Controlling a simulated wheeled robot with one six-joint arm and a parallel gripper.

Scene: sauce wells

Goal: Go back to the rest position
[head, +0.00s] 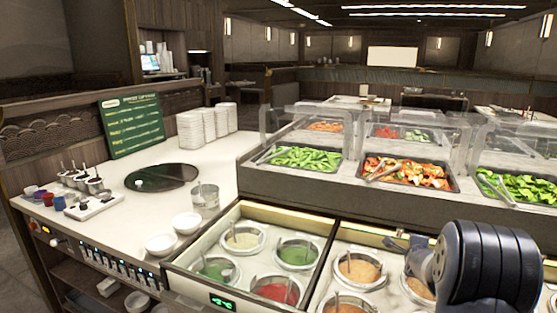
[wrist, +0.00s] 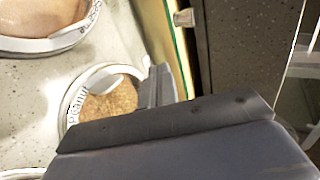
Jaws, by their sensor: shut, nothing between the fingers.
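My gripper (wrist: 158,88) shows in the wrist view as grey jaws, shut and empty. It is above or beside a sauce well (wrist: 118,100) of grainy brown sauce with a rim label that seems to read "Peanut"; the jaws hide part of this well. I cannot tell the gap between them. A second well (wrist: 45,15) of brown sauce is at the upper left. In the head view my dark arm covers the lower right, over the right-hand sauce wells, and the fingertips are not clear there. A tan well (head: 358,270) shows left of the arm.
A chilled tray with green (head: 296,254), red (head: 277,291) and beige (head: 243,238) wells is left of the tan wells. White bowls (head: 160,245), a metal pot (head: 205,200) and a black round plate (head: 150,177) stand on the counter. Glass-guarded salad trays (head: 307,160) are behind.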

